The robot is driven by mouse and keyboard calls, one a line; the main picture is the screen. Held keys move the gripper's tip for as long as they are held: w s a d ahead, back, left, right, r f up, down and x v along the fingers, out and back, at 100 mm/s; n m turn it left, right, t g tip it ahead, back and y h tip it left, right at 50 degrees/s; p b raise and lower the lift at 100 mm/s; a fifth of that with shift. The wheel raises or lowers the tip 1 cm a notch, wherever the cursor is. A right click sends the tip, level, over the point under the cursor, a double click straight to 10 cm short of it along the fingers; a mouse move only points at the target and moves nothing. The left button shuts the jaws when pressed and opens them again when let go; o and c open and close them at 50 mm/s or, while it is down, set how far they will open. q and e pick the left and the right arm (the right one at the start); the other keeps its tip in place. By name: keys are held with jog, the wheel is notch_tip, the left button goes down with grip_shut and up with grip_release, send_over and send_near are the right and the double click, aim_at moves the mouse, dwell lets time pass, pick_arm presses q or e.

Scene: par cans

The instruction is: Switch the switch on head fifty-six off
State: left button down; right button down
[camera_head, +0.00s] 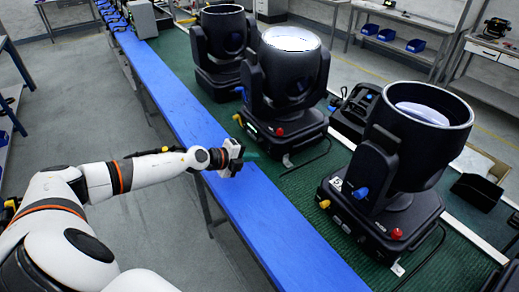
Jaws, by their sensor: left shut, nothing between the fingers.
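Three black moving-head lights stand in a row on the green mat: a near one (414,135), a middle one (288,75) whose lens glows bright white, and a far one (222,45). I cannot read which is head fifty-six. The near base carries a yellow knob (324,204), a blue part (360,192) and a red knob (396,234). The middle base has a red knob (279,132) and a yellow knob (237,117). My left gripper (236,158) is shut and empty over the blue strip, apart from the lights. My right gripper is out of view.
The blue strip (176,92) runs along the left side of the green mat (288,178). A black device (356,110) lies behind, between the near and middle lights. Cables lie on the mat.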

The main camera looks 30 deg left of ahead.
aim_at(268, 149)
pick_arm(q)
jog(key=shift+w+d+f+p, duration=0.15)
jog(key=shift+w+d, duration=0.15)
jog(key=shift+w, duration=0.45)
jog(key=shift+w+d+f+p, duration=0.15)
jog(key=shift+w+d, duration=0.15)
jog(key=shift+w, duration=0.45)
jog(key=shift+f+b, duration=0.1)
jog(key=shift+b, duration=0.25)
jog(key=b, duration=0.2)
jog(key=shift+w+d+f+t+b, duration=0.1)
jog(key=shift+w+f+t+b, duration=0.05)
jog(key=shift+f+t+b, duration=0.2)
jog(key=shift+r+p, duration=0.45)
jog(key=shift+p, duration=0.15)
jog(key=shift+r+p, duration=0.9)
jog(key=shift+p, duration=0.1)
jog(key=shift+f, duration=0.1)
